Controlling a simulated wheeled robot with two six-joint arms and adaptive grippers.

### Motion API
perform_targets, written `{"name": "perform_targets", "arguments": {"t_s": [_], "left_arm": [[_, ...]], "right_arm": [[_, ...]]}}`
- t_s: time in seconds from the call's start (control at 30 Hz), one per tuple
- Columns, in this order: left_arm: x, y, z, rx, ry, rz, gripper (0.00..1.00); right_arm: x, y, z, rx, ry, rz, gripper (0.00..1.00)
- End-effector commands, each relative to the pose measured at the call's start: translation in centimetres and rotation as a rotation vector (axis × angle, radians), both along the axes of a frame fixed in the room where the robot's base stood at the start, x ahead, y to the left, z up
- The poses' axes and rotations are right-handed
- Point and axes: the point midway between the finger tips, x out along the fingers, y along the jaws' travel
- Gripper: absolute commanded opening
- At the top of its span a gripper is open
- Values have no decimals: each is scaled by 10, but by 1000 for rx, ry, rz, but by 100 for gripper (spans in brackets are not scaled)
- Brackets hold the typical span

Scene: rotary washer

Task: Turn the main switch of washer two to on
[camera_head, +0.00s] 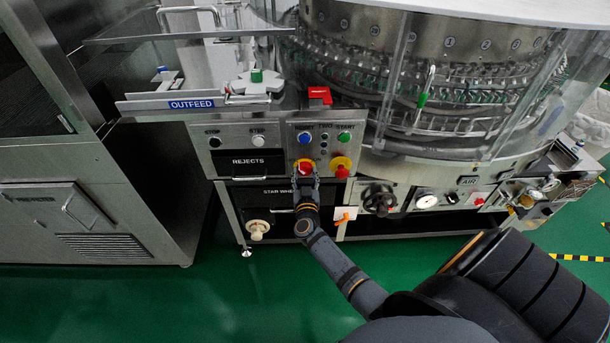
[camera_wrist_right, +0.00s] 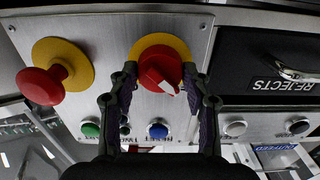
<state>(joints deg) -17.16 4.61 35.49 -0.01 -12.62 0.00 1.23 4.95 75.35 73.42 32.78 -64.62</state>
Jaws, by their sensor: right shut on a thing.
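The main switch is a red rotary knob (camera_head: 305,165) on a round yellow plate, set in the steel panel below the blue button. In the wrist view the red knob (camera_wrist_right: 160,70) shows a raised handle with a white mark pointing to the lower right. My right gripper (camera_head: 305,180) reaches up to it from below. In the wrist view the fingers of my right gripper (camera_wrist_right: 162,82) stand on both sides of the knob and are shut on it. My left gripper is not in view.
A red mushroom button (camera_head: 341,170) on a yellow plate sits just right of the switch. Blue (camera_head: 306,140) and green (camera_head: 344,138) buttons are above. The REJECTS drawer (camera_head: 250,163) is to the left, and a black handwheel (camera_head: 378,199) is at lower right.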

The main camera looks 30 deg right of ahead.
Motion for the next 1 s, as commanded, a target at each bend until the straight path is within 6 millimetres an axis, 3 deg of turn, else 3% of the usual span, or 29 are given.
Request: {"name": "perform_targets", "arguments": {"t_s": [0.37,1.0], "left_arm": [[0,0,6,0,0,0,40],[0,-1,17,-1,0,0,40]], "right_arm": [[0,0,1,108,-65,0,17],[0,0,0,609,-372,0,17]]}}
